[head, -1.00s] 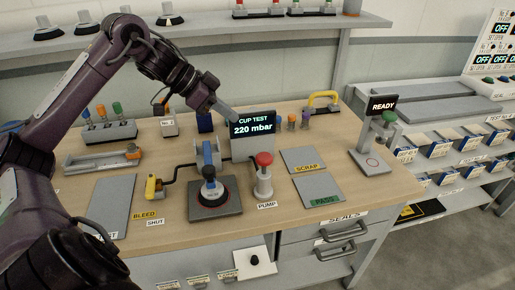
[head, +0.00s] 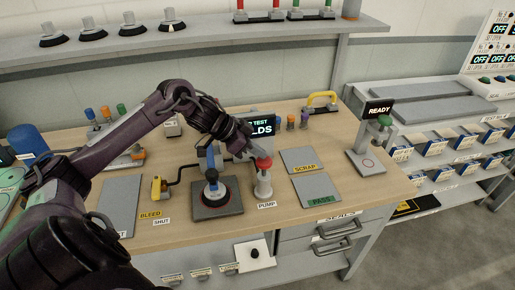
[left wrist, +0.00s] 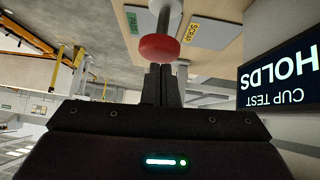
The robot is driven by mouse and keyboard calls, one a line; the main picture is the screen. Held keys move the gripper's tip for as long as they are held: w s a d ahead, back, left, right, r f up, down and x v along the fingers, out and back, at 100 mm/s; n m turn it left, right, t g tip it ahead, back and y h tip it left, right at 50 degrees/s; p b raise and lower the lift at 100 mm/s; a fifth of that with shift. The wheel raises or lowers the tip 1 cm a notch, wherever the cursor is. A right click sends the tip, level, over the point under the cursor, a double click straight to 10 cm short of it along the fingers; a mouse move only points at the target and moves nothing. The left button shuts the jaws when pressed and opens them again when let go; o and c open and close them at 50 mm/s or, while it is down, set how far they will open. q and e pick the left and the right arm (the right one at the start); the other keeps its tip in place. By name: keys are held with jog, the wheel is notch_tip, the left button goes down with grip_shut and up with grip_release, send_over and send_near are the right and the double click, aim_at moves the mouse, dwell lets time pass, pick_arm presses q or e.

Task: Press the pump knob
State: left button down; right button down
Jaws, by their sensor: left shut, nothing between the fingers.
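The pump knob (head: 264,162) is a red cap on a grey post (head: 263,184), standing behind the PUMP label. My left gripper (head: 252,151) is at the knob's upper left, with its fingers closed and empty. In the left wrist view the red knob (left wrist: 159,47) lies just beyond the shut fingertips (left wrist: 161,70); I cannot tell whether they touch. The screen (head: 260,129) is partly hidden by my gripper; in the left wrist view (left wrist: 283,82) it reads "CUP TEST HOLDS". My right gripper is not in view.
A yellow bleed valve (head: 157,188) is farther left. The SCRAP pad (head: 298,161) and PASS pad (head: 318,189) lie flat to the right. The READY stand (head: 378,107) is farther right.

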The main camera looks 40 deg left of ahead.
aim_at(257, 162)
pick_arm(q)
jog(key=shift+f, duration=0.3)
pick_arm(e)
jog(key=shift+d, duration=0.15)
pick_arm(q)
notch_tip(257, 162, down, 3)
jog(key=shift+s+f+b, duration=0.1)
jog(key=shift+f+b, duration=0.05)
jog(key=shift+b, duration=0.5)
jog(key=shift+f, duration=0.15)
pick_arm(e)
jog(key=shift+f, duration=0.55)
pick_arm(q)
jog(key=shift+s, duration=0.1)
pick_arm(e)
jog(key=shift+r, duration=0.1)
